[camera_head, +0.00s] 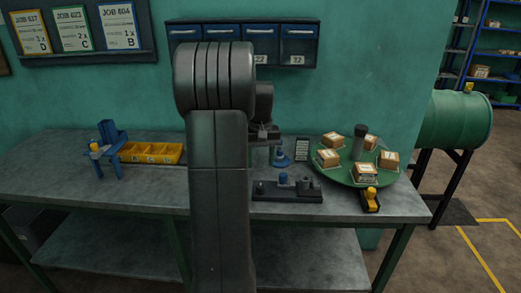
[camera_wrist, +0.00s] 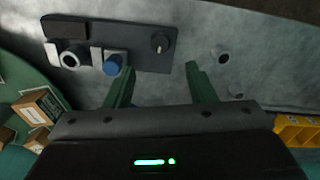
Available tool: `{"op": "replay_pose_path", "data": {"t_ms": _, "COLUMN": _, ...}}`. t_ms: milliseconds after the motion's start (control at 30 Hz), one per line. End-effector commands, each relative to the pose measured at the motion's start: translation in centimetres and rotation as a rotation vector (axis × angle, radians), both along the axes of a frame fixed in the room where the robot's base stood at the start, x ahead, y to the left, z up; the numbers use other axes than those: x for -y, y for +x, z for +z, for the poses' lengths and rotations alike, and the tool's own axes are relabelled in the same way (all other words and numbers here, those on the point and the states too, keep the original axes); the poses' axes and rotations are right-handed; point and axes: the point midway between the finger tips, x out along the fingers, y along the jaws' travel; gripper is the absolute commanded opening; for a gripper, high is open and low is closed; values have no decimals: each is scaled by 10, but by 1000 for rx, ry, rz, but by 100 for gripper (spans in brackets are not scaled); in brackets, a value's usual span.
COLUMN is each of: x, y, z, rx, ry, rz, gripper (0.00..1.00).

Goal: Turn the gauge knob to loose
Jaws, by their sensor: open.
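A dark gauge plate (camera_head: 287,194) lies near the front edge of the grey bench; it also shows in the wrist view (camera_wrist: 138,62). On it are a round black knob (camera_wrist: 160,43) with a small pale mark, a blue cylinder (camera_wrist: 113,65) in a grey block, and a grey ring-shaped part (camera_wrist: 70,59). No readable loose or tight label shows. My gripper (camera_wrist: 160,84) is open and empty, its two green fingers apart and pointing toward the plate. The black knob lies beyond the gap between the fingertips, apart from them. In the head view my gripper (camera_head: 264,131) is partly hidden by my arm.
A green turntable (camera_head: 345,178) with several boxes stands right of the plate, a dark cylinder (camera_head: 360,142) at its middle. A yellow-and-black item (camera_head: 371,198) lies in front. A blue cone-shaped piece (camera_head: 281,158) stands behind the plate. Yellow bins (camera_head: 150,153) and a blue stand (camera_head: 107,151) are left.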

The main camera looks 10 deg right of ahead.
Motion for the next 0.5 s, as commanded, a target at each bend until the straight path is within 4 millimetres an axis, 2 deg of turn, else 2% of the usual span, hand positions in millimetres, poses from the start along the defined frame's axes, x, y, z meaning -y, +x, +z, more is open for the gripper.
{"op": "replay_pose_path", "data": {"t_ms": 33, "x": 0, "y": 1, "z": 11, "rx": 4, "ry": 0, "rz": 0, "gripper": 50}}
{"op": "replay_pose_path", "data": {"t_ms": 200, "x": 0, "y": 0, "z": 35, "rx": 2, "ry": 0, "rz": 0, "gripper": 50}}
{"op": "replay_pose_path", "data": {"t_ms": 500, "x": 0, "y": 0, "z": 44, "rx": 0, "ry": 0, "rz": 0, "gripper": 50}}
